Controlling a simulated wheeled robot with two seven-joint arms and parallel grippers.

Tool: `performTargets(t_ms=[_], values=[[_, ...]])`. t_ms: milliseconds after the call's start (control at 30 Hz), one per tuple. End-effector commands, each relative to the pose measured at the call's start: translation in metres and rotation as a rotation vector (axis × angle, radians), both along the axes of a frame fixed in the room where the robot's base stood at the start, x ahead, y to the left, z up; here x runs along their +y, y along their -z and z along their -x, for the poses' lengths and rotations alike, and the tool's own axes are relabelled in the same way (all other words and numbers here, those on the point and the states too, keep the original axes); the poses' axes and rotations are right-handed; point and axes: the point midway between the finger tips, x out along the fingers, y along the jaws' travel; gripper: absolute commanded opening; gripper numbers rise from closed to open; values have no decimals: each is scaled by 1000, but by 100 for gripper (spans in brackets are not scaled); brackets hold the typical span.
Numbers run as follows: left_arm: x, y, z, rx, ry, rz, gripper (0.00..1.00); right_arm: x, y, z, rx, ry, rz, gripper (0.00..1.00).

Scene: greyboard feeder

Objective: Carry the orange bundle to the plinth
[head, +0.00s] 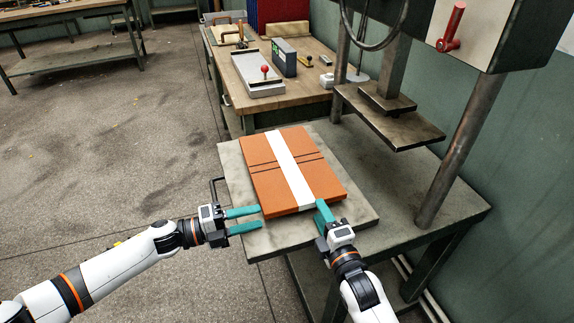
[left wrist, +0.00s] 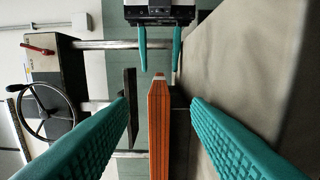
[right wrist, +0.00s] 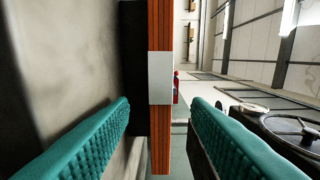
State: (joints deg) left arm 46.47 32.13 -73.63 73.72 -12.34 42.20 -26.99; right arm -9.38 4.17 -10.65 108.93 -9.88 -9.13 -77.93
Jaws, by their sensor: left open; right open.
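The orange bundle (head: 268,178), a flat stack with a white band and dark lines across it, lies on a pale slab (head: 358,213). My left gripper (head: 259,219) is open at its near left corner. In the left wrist view the bundle's edge (left wrist: 159,130) shows between the fingers. My right gripper (head: 322,206) is open at the near edge, by the white band. In the right wrist view the banded edge (right wrist: 160,125) shows between the fingers. I cannot tell whether the fingertips touch it. I cannot pick out the plinth for certain.
A press with a dark plate (head: 390,120) and a steel column (head: 462,150) stands on the right of the metal table (head: 440,195). A wooden bench (head: 240,100) with a grey tray (head: 245,75) is behind.

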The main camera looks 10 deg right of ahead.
Motion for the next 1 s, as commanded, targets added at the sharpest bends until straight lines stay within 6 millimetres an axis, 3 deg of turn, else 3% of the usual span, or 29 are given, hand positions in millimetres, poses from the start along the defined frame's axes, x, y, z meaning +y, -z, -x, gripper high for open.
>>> performTargets(t_ms=[200,567,833,1000], values=[[-21,0,-4,0,0,1,44,3,0,-20,0,0,0,44],[-23,0,-4,0,-1,0,44,4,0,-24,0,0,0,44],[-23,0,-4,0,-1,0,0,4,0,-23,0,0,0,0],[-23,0,-4,0,-1,0,0,4,0,-23,0,0,0,0]])
